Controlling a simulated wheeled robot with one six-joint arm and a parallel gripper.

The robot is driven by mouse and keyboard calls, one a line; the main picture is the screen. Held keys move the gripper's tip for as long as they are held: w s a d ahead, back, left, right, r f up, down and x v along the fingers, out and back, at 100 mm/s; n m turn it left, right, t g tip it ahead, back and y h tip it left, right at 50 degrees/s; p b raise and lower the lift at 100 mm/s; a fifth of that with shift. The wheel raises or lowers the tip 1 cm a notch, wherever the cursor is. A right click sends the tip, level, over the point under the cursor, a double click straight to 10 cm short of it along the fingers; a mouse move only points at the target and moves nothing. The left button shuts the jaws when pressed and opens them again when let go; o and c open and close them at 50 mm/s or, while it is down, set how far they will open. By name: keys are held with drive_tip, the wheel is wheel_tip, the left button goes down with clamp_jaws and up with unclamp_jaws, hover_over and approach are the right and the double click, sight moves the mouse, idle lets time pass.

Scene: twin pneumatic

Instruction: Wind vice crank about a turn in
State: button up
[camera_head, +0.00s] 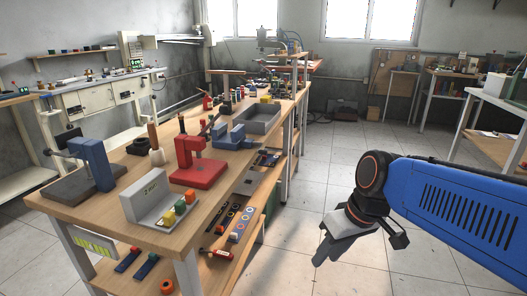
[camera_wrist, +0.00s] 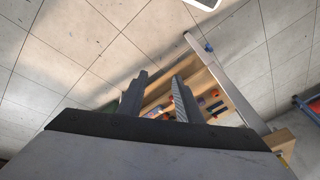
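A blue vice (camera_head: 234,137) with two block-like jaws stands on the wooden workbench (camera_head: 110,208) in the head view, behind a red press. Its crank is too small to make out. My gripper (camera_head: 322,256) hangs over the tiled floor to the right of the bench, well apart from the vice and pointing down. In the wrist view my gripper (camera_wrist: 162,82) shows two dark fingers with a clear gap between them and nothing held. The vice does not show clearly in the wrist view.
A grey tray (camera_head: 262,118) stands behind the vice. A lower shelf holds small parts. The floor (camera_head: 310,190) right of the bench is open.

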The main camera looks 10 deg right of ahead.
drive_tip(key=w+a+r+n+y, duration=0.1)
drive_tip(key=w+r+n+y, duration=0.2)
drive_tip(key=w, duration=0.5)
drive_tip(key=w+a+r+n+y, duration=0.1)
drive_tip(key=w+n+y, duration=0.1)
drive_tip(key=w+y, duration=0.55)
drive_tip(key=w+d+r+n+t+y, duration=0.3)
drive_tip(key=w+d+t, duration=0.3)
drive_tip(key=w+d, duration=0.85)
approach(260, 148)
drive_tip(key=shift+h, duration=0.25)
drive_tip(key=a, duration=0.5)
drive_tip(key=shift+w+a+f, duration=0.25)
drive_tip(key=shift+w+a, duration=0.05)
drive_tip(key=shift+w, duration=0.05)
clamp_jaws()
